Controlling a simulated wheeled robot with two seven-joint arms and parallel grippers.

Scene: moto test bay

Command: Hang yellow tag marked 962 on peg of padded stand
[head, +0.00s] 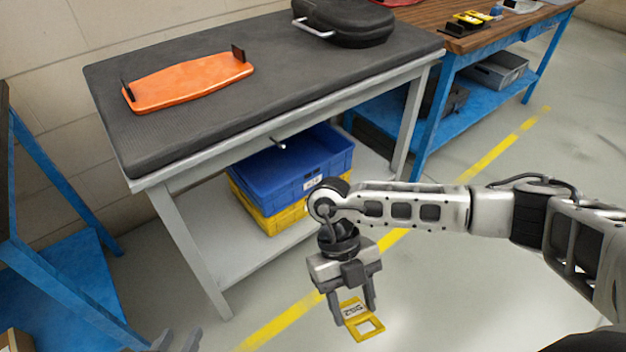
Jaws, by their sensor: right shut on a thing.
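The yellow tag (376,326) hangs from my right gripper (353,307), which is shut on it above the floor. The tag has a square window and a pale label with dark characters too small to read surely. The padded stand (190,136) is a grey-framed table with a thick black top, at the left and centre.
An orange panel (190,82) and a black case (345,22) lie on the padded top. Blue (300,170) and yellow (268,217) crates sit on the stand's lower shelf. A wood-topped blue bench (480,38) stands at the right. The floor in front is clear.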

